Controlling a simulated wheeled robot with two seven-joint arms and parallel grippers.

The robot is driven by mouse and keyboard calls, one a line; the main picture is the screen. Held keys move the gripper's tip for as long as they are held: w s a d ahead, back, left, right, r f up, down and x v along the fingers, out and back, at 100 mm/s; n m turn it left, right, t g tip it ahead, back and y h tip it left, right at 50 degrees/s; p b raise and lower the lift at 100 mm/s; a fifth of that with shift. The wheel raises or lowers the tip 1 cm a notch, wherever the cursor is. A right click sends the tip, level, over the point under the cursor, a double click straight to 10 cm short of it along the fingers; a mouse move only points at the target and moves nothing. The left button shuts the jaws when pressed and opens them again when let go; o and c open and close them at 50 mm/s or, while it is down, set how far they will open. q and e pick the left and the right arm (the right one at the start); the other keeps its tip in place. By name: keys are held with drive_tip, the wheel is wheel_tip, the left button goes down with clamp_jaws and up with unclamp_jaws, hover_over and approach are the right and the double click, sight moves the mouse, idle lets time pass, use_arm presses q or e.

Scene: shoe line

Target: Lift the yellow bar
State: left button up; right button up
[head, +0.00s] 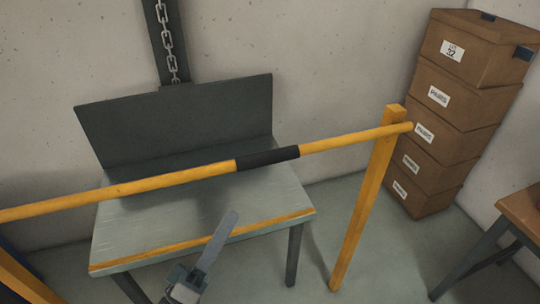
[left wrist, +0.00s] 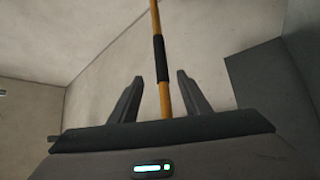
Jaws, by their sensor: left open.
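The yellow bar (head: 170,181) spans the head view from the left edge to a yellow post (head: 366,205), where its right end rests at the post's top. A black sleeve (head: 268,158) wraps part of the bar. My left gripper (head: 222,232) is below and in front of the bar in the head view, apart from the sleeve in the picture. In the left wrist view the bar (left wrist: 155,20) runs between the two spread fingers of the gripper (left wrist: 158,90), with the sleeve (left wrist: 160,58) just beyond them. The fingers do not touch the bar there. My right gripper is not in view.
Behind the bar stands a grey table (head: 150,225) with a dark back panel (head: 180,115) and a yellow front strip. A chain (head: 168,40) hangs above it. Stacked brown boxes (head: 470,55) stand at the right wall. A wooden-topped table (head: 522,212) is at the right edge.

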use_arm(q)
drive_tip(key=shift+w, duration=0.1)
drive_tip(key=p, duration=0.3)
approach(264, 165)
drive_tip(key=x, duration=0.4)
drive_tip(key=p+x, duration=0.1)
drive_tip(key=x, duration=0.5)
drive_tip(key=shift+w, duration=0.45)
drive_tip(key=shift+x, duration=0.8)
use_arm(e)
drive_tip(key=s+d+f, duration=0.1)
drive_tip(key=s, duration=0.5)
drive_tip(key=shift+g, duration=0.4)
use_arm(q)
clamp_jaws()
